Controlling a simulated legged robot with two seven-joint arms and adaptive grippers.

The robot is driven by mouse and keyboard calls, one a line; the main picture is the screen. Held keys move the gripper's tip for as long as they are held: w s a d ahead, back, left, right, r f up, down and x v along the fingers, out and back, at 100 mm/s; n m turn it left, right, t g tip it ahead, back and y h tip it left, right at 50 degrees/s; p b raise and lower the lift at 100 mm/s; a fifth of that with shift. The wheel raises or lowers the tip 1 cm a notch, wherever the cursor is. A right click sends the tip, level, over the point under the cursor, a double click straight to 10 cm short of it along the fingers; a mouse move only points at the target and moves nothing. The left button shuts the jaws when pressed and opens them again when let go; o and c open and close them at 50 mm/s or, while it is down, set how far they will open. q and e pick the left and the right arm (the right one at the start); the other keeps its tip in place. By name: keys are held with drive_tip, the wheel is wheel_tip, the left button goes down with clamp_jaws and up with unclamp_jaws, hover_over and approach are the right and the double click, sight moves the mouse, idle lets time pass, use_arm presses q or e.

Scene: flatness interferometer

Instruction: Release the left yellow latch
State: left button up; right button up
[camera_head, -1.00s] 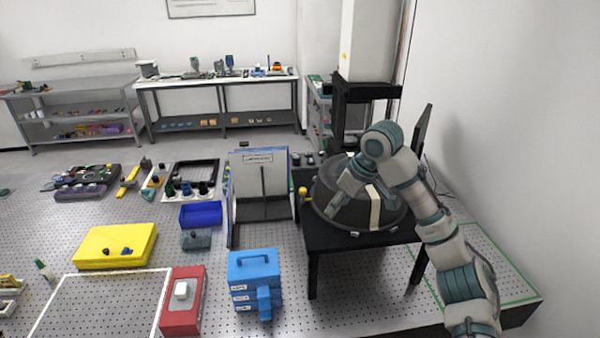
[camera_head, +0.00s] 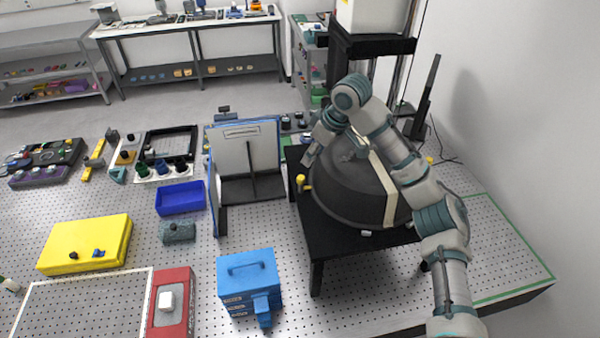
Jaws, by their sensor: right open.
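The left yellow latch (camera_head: 303,182) is a small yellow knob at the left side of the black dome (camera_head: 345,195). The dome has a pale strip across it and sits on a black stand. My right gripper (camera_head: 309,158) points down at the dome's upper left edge, above the latch and apart from it in the picture. It is open, and nothing shows between its fingers. A second small yellow knob (camera_head: 430,160) shows at the dome's right side, behind my right arm. My left gripper is out of view.
A white panel (camera_head: 245,155) on a stand stands close left of the dome. A blue drawer box (camera_head: 248,278), a blue tray (camera_head: 181,198) and a yellow case (camera_head: 86,244) lie on the perforated table. A dark upright screen (camera_head: 427,98) stands behind right.

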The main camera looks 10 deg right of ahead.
approach(301, 177)
drive_tip(key=a, duration=0.1)
drive_tip(key=f, duration=0.2)
drive_tip(key=w+f+p, duration=0.1)
drive_tip(key=f, duration=0.2)
drive_tip(key=w+f, duration=0.1)
drive_tip(key=f, duration=0.1)
drive_tip(key=shift+w+f+p, duration=0.1)
drive_tip(key=shift+f+p, duration=0.3)
drive_tip(key=shift+w+a+f, duration=0.1)
drive_tip(key=shift+a+f, duration=0.2)
drive_tip(key=shift+a, duration=0.65)
drive_tip(key=shift+c, duration=1)
clamp_jaws()
drive_tip(key=shift+w+d, duration=0.1)
drive_tip(key=shift+d, duration=0.2)
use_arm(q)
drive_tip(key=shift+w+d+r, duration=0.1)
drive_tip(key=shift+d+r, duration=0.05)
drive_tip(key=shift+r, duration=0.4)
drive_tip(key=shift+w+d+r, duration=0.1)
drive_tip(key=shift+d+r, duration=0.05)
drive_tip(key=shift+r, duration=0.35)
use_arm(e)
drive_tip(key=shift+f, duration=0.1)
